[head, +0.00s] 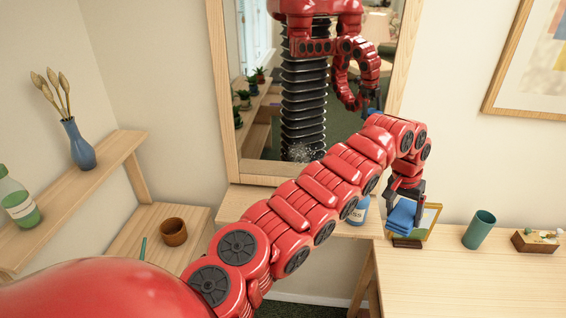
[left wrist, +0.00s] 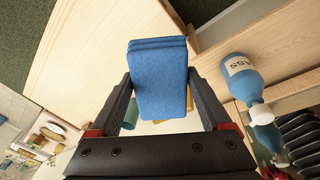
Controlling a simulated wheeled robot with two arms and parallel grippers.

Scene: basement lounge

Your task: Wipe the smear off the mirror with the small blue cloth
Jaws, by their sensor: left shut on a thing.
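The small blue cloth (head: 401,217) is folded in a thick pad and held in my left gripper (head: 405,196), in front of a small framed picture at the right of the ledge. In the left wrist view the cloth (left wrist: 160,80) sits between both fingers of the left gripper (left wrist: 165,100). The mirror (head: 262,90) stands upright in a wooden frame, left of the gripper. A whitish speckled smear (head: 300,152) shows low on its glass. My left arm crosses in front of the mirror's lower right. My right gripper shows only as part of the reflection, if at all.
A green cup (head: 479,230) and a wooden box (head: 536,241) are at right. A brown pot (head: 173,232), blue vase (head: 77,146) and green bottle (head: 17,200) are at left.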

